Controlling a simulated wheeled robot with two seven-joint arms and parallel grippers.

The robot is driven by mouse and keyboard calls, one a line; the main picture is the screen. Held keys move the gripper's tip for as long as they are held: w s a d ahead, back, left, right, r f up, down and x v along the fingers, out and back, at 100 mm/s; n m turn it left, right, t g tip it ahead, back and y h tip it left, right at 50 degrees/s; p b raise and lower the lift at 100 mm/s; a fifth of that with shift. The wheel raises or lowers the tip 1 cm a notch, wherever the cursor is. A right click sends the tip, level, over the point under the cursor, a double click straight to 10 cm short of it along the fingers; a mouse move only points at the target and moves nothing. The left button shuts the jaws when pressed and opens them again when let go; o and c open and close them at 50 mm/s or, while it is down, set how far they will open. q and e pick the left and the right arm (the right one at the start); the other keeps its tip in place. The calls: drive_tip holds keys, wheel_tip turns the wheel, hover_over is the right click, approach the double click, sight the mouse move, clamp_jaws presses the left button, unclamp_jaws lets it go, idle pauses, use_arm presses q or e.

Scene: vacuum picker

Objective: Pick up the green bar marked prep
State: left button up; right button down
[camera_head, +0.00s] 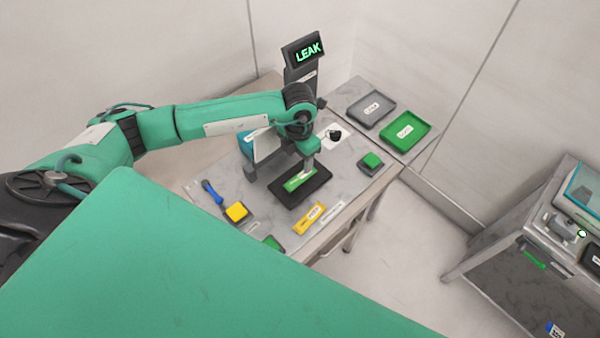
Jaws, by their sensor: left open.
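A green bar (300,180) with a small pale label lies on a black tray (289,204) on the grey worktop. The label is too small to read, so I cannot tell if it says prep. My left gripper (280,173) is open and points down over the back of the tray. One finger is to the left of the tray, and the other is close to the bar's right end. I cannot tell whether that finger touches the bar. My right gripper is not in view.
A yellow bar (309,218) lies in front of the tray. A yellow block (237,212) and a blue-handled tool (212,192) are at left. A grey tray (371,108), a green tray (405,131) and a green button (371,160) are at right.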

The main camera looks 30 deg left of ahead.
sight(302, 175)
use_arm(q)
drive_tip(key=f, duration=0.1)
drive_tip(key=f+p, duration=0.1)
drive_tip(key=shift+d+f+p, duration=0.3)
drive_tip(key=shift+d, duration=0.05)
wheel_tip(302, 175, down, 4)
drive_tip(key=shift+w+d+r+p, duration=0.1)
drive_tip(key=shift+d+p, duration=0.05)
drive_tip(key=shift+p, duration=0.6)
drive_tip(key=shift+c, duration=0.4)
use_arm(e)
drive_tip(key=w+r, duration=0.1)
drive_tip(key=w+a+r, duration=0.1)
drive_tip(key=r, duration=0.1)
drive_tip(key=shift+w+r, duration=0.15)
use_arm(q)
drive_tip(key=c, duration=1.1)
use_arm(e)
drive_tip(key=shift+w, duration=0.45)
use_arm(q)
drive_tip(key=shift+o, duration=0.2)
